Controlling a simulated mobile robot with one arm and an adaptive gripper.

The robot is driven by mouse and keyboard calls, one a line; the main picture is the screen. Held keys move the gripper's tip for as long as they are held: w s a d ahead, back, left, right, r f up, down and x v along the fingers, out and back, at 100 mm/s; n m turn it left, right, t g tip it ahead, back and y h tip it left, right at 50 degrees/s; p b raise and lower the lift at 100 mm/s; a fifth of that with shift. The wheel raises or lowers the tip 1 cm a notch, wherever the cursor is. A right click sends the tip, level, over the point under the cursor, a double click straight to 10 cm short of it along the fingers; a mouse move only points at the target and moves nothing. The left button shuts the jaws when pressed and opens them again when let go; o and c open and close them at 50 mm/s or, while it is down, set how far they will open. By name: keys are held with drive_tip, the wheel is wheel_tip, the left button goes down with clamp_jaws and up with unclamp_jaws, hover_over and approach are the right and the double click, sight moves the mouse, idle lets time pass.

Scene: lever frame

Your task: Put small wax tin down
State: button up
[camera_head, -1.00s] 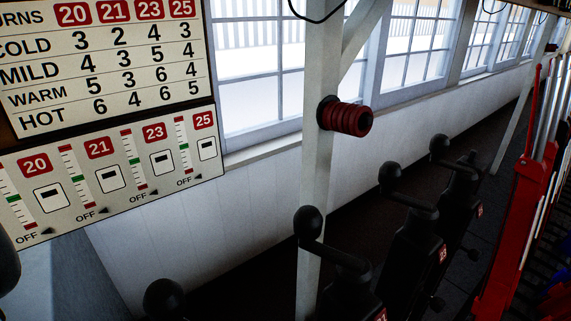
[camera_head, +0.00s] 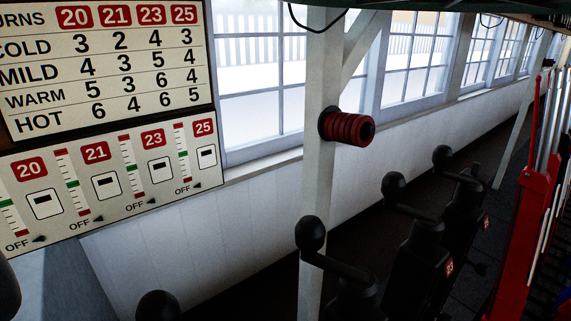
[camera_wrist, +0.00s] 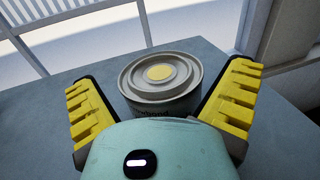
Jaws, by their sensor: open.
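The small wax tin (camera_wrist: 160,78) shows in the wrist view, round and grey with a ringed lid and a yellow disc in its middle. It looks upright on a flat blue-grey surface (camera_wrist: 40,125), though its lower front is hidden behind my gripper's teal body. My gripper (camera_wrist: 165,88) is open, with one yellow ridged finger on each side of the tin. A gap shows between the left finger and the tin; the right finger is very close to it, and I cannot tell whether they touch. Neither tin nor fingers can be made out in the head view.
In the head view a numbered board (camera_head: 105,130) hangs at left. A white post (camera_head: 318,180) carries a red ribbed roll (camera_head: 348,128). Black ball-topped levers (camera_head: 405,210) stand at the lower right, near a red frame (camera_head: 520,240). Windows line the wall behind.

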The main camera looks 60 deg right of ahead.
drive_tip(key=shift+s+r, duration=0.1)
drive_tip(key=shift+r, duration=0.1)
drive_tip(key=shift+s+a+p, duration=0.25)
drive_tip(key=shift+p, duration=0.4)
drive_tip(key=p+v, duration=0.4)
drive_tip(key=v, duration=0.1)
drive_tip(key=shift+s+a, duration=0.15)
drive_tip(key=shift+s, duration=0.05)
drive_tip(key=shift+s+a+f+p, duration=0.1)
drive_tip(key=shift+s+a+p, duration=0.25)
drive_tip(key=shift+s, duration=0.2)
